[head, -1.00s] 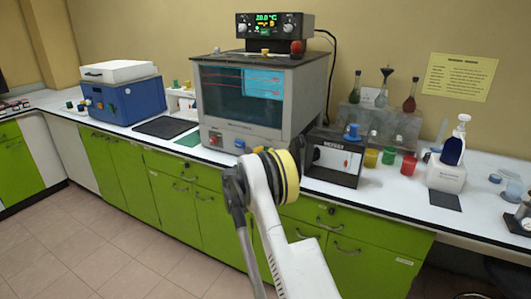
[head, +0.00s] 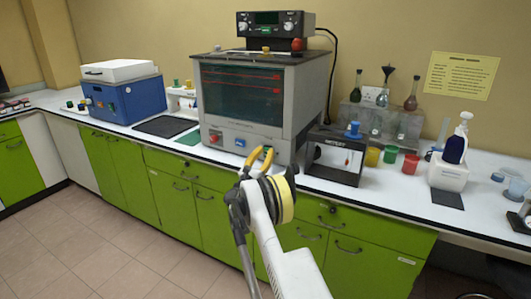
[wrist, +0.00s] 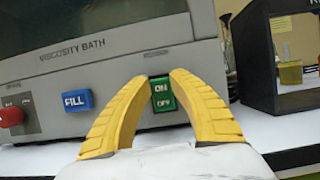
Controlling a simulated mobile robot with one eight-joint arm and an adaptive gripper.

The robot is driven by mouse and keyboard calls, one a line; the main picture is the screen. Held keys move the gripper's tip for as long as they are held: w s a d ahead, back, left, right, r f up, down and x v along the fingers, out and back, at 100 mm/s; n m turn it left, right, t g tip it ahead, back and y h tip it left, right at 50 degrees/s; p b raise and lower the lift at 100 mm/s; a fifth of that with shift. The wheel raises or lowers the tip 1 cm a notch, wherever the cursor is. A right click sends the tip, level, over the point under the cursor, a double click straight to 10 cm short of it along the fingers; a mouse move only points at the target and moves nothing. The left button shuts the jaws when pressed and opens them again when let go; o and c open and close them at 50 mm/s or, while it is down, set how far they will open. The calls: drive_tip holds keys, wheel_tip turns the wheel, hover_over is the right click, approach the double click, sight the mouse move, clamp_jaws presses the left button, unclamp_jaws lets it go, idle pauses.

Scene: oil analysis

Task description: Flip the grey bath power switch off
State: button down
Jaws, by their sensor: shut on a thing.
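The grey viscosity bath (head: 307,100) stands on the white counter, and its front also shows in the wrist view (wrist: 70,40). Its green power switch (wrist: 163,94), marked ON above OFF, is on the lower front panel to the right of the blue FILL button (wrist: 77,100). My gripper (wrist: 167,76) has its yellow fingers on either side of the switch, shut on it. In the head view my gripper (head: 261,152) is at the bath's lower front right and the switch is hidden. The control unit (head: 275,23) on top has a dark display.
A red knob (wrist: 12,116) is left of the FILL button. A black-framed box (head: 336,157) stands close on the right, with coloured cups beyond it. A blue machine (head: 126,97) stands further left. The floor before the cabinets is clear.

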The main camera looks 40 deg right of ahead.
drive_tip(key=c, duration=1.1)
unclamp_jaws()
drive_tip(key=shift+c, duration=0.2)
drive_tip(key=v, duration=1.2)
